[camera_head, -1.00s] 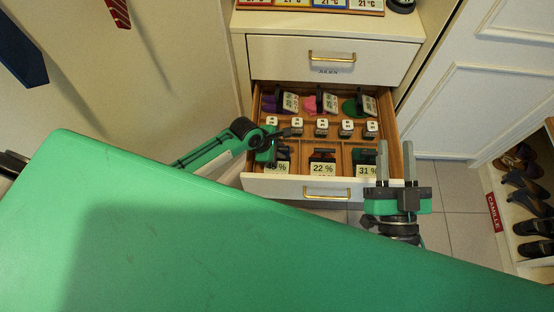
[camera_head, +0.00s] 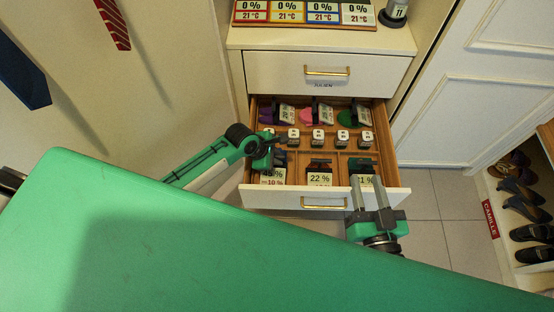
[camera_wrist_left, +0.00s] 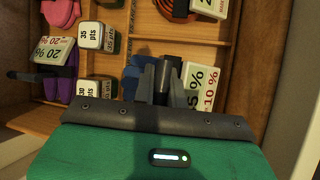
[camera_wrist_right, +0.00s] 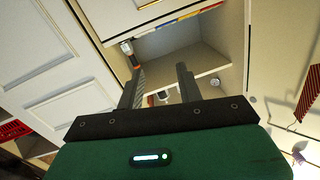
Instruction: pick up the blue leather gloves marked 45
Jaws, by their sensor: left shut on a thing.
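The blue gloves (camera_wrist_left: 131,78) lie in the front left compartment of the open drawer, with a black clip and a white tag (camera_wrist_left: 203,86) beside them. My left gripper (camera_head: 270,158) reaches down into that compartment. In the left wrist view its fingers (camera_wrist_left: 165,80) are shut on the dark clip piece between the blue gloves and the tag; the fingers hide much of the gloves. My right gripper (camera_head: 367,183) is open and empty over the drawer's front right corner.
The drawer (camera_head: 255,196) also holds a row of small white-labelled boxes (camera_head: 318,138), purple, pink and green items behind, and tags of 22 % (camera_head: 319,179) and 31 % in front. Wooden dividers separate them. A closed drawer (camera_head: 280,72) is above; a shoe cubby (camera_head: 495,215) stands right.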

